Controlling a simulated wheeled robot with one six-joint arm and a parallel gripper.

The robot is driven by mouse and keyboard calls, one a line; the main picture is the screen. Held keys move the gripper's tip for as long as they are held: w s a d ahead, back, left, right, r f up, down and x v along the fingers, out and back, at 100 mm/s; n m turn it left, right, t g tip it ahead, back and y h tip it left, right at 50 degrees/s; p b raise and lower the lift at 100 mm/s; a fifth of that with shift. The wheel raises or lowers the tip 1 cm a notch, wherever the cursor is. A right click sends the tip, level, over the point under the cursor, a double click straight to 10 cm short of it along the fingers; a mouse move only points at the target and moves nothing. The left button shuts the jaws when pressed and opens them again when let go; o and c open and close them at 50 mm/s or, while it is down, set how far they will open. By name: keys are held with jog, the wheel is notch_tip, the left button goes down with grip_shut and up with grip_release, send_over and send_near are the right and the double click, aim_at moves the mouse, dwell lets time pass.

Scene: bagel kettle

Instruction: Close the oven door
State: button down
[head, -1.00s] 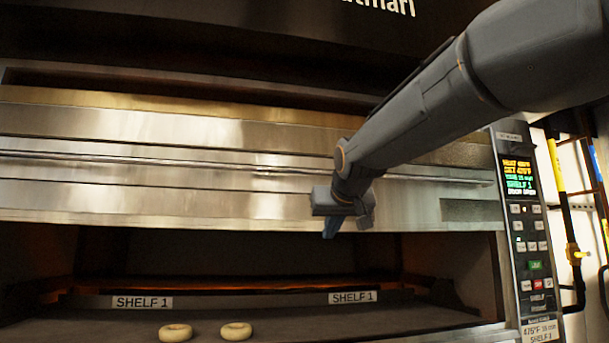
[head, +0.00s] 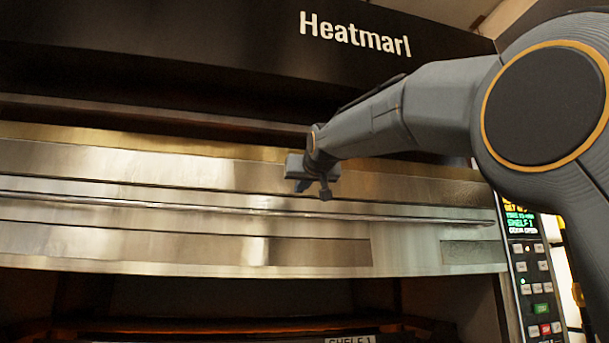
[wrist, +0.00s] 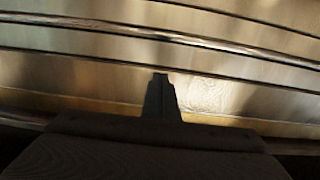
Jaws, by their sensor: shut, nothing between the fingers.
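The oven door (head: 150,236) is a wide brushed-steel panel with a long horizontal rail across it. It sits above the dark oven opening (head: 200,299), which is uncovered below its lower edge. My gripper (head: 301,186) is in front of the upper part of the steel front, above the rail, with its fingers shut and empty. In the wrist view, my gripper (wrist: 160,78) points at the steel door (wrist: 90,80), with the rail running beyond its tip. I cannot tell whether the fingertips touch the steel.
A black hood marked Heatmarl (head: 354,35) is above the steel front. A control panel (head: 533,270) with a lit display and buttons is at the right, partly behind my arm. A SHELF 1 label (head: 350,340) shows at the bottom edge.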

jog(key=shift+w+a+f+p, duration=0.15)
jog(key=shift+w+f, duration=0.25)
jog(key=shift+f, duration=0.3)
jog(key=shift+w+a+f+p, duration=0.1)
jog(key=shift+w+f+p, duration=0.1)
jog(key=shift+w+f, duration=0.35)
jog(key=shift+w+a+f+p, duration=0.15)
jog(key=shift+w+f, duration=0.1)
jog(key=shift+f, duration=0.55)
jog(key=shift+d, duration=0.1)
jog(key=shift+f, duration=0.1)
